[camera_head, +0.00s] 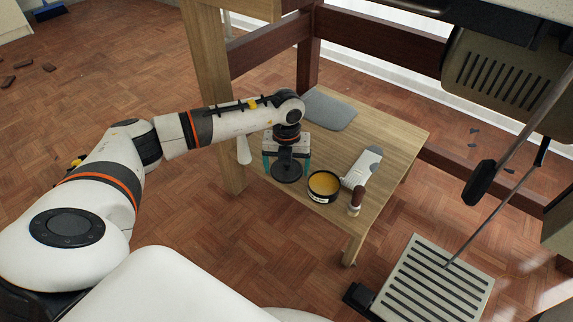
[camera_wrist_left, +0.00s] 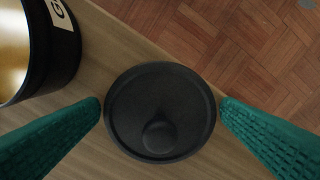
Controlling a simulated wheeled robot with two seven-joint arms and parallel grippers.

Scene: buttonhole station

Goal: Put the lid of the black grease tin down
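The black lid (camera_head: 287,174), a round disc with a knob, lies on the low wooden table, just left of the black grease tin (camera_head: 323,187). The tin stands uncovered and shows yellow grease. My left gripper (camera_head: 287,167) points down over the lid, one teal finger on each side. In the left wrist view the lid (camera_wrist_left: 130,105) sits between the fingertips (camera_wrist_left: 160,100), with a narrow gap on both sides. The gripper looks open. The tin (camera_wrist_left: 62,62) is cut off at the upper left there. My right gripper is not in view.
On the low table (camera_head: 395,130) are a grey mat (camera_head: 330,108), a grey-and-white flat object (camera_head: 363,167) and a small brown-topped bottle (camera_head: 356,202) close to the tin. A table leg (camera_head: 212,90) stands left of it. A slatted pedal (camera_head: 435,280) is at lower right.

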